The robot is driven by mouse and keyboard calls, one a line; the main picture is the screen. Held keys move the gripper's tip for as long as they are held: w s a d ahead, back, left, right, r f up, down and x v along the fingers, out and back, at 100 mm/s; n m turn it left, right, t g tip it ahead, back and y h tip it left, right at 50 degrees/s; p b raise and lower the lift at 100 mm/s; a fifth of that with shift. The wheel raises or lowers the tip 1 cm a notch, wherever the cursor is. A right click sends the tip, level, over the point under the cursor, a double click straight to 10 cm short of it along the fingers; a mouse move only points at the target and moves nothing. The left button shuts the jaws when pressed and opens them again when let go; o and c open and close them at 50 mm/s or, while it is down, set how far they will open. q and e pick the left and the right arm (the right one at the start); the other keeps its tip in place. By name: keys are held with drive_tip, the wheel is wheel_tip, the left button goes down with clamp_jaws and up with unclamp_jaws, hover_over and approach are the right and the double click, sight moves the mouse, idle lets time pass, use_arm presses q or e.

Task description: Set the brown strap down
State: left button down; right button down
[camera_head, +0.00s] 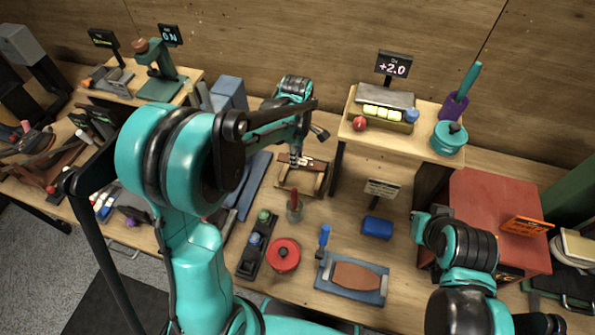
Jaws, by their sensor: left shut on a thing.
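My left gripper (296,157) points down over a small wooden stand (314,187) with pale rails, at the back middle of the bench. Its jaws are shut on what appears to be the brown strap, at the stand. The strap is small here and mostly hidden by the fingers, so I cannot tell whether it touches the stand. My right arm shows at the lower right, but its gripper is not in view.
A red round pot (283,255), a blue tray (331,283) with a brown oval pad, and a blue block (377,227) lie nearer. A raised shelf (352,133) and red box (497,215) stand right.

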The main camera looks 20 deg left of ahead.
use_arm(q)
wheel_tip(320, 180, down, 3)
drive_tip(key=shift+f+b, duration=0.35)
drive_tip(key=shift+f, duration=0.1)
wheel_tip(320, 180, down, 4)
drive_tip(key=shift+b, duration=0.5)
drive_tip(key=shift+r, duration=0.1)
drive_tip(key=c, duration=1.2)
unclamp_jaws()
